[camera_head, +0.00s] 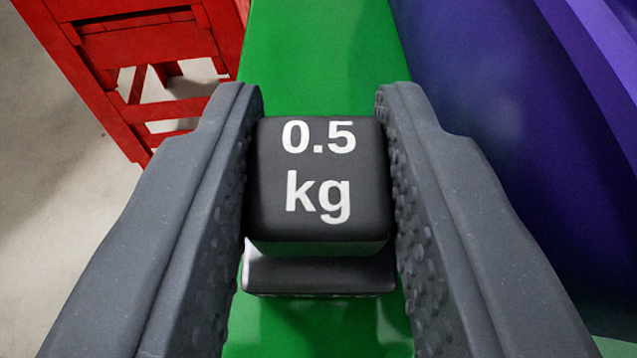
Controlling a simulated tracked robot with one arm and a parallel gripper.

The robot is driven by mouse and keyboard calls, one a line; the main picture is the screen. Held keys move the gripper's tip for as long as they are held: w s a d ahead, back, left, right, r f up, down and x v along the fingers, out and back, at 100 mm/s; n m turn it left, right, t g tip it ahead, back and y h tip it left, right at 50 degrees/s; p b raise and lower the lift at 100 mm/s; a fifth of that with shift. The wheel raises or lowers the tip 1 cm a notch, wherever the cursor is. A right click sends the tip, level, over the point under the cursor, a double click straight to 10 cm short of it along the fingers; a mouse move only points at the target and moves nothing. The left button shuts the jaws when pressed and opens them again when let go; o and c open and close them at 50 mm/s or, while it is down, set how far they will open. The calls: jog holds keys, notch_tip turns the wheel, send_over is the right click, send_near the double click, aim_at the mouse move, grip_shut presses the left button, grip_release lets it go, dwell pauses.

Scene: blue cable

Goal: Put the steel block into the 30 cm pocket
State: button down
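A black block with rounded edges (318,165), marked "0.5 kg" in white, is between the two grey fingers of my gripper (319,100). Both textured finger pads meet its sides, left and right, and the gripper looks shut on it. The label faces the camera and reads upright. A second dark grey shape (318,274) shows just below the block, nearer the camera. I cannot tell whether it is another part of the block, a separate piece or a reflection. No pocket marked 30 cm is visible.
A glossy green surface (325,45) runs beneath and beyond the block. A red wooden frame or stool (100,85) stands at the upper left on a pale grey floor (50,180). A large dark blue-purple curved surface (520,130) fills the right.

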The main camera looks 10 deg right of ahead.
aim_at(319, 169)
notch_tip(319, 169, up, 4)
jog(key=shift+f+p, duration=0.25)
jog(key=shift+p, duration=0.5)
jog(key=s+a+p, duration=0.3)
jog(key=s, duration=0.4)
jog(key=s+a+r+p, duration=0.1)
jog(key=s+a+p, duration=0.2)
jog(key=s, duration=0.4)
jog(key=shift+s+a+r+p, duration=0.2)
jog(key=shift+a+r+p, duration=0.15)
jog(key=shift+p, duration=0.4)
